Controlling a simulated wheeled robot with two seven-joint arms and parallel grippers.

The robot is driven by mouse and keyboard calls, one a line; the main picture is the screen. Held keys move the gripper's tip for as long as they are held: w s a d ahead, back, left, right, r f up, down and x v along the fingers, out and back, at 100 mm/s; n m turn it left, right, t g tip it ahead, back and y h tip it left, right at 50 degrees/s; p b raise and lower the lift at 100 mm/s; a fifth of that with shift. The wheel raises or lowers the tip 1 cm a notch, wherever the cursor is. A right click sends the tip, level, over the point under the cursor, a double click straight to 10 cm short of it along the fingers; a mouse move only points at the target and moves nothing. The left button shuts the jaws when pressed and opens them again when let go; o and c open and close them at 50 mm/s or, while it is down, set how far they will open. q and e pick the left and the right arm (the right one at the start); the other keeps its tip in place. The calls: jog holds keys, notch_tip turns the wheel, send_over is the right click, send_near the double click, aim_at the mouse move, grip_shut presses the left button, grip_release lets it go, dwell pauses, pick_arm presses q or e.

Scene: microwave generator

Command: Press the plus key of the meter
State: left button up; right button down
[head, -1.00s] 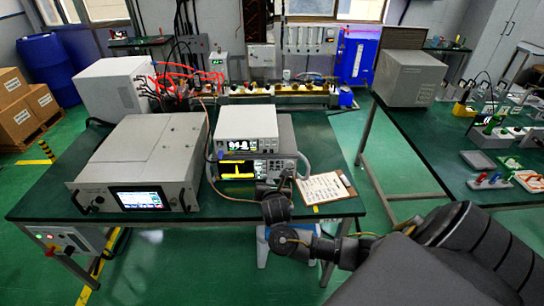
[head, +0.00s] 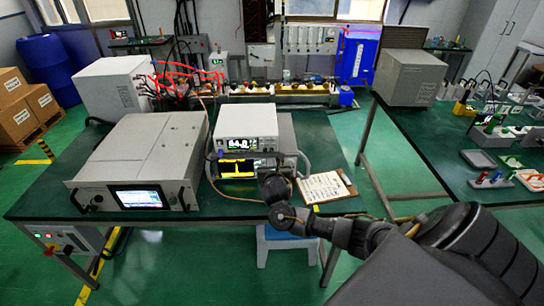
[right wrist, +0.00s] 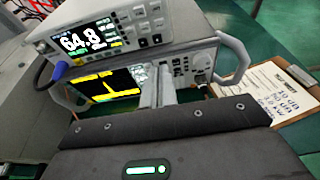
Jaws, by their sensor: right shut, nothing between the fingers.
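The meter (head: 246,122) is the upper, light grey instrument of a stack on the green table. In the right wrist view the meter (right wrist: 110,33) has a lit screen with large digits reading 64.8 and rows of small keys right of it. The key labels are too small to read, so I cannot pick out the plus key. My right gripper (right wrist: 158,75) is shut and empty. Its fingers point at the front of the lower instrument, below the meter's keys; I cannot tell whether they touch. In the head view my dark wrist hides the fingers. My left gripper is not in view.
The lower instrument (right wrist: 190,68) shows a yellow trace and has a side handle and knobs. A blue plug and cable (right wrist: 61,70) are at the meter's left. A clipboard (head: 325,187) lies to the right. A large grey unit (head: 140,150) stands at left.

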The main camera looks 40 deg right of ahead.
aim_at(272, 151)
jog(key=x, duration=0.5)
jog(key=r+x, duration=0.1)
jog(key=x, duration=0.2)
jog(key=shift+w+d+p, duration=0.1)
jog(key=shift+p, duration=0.2)
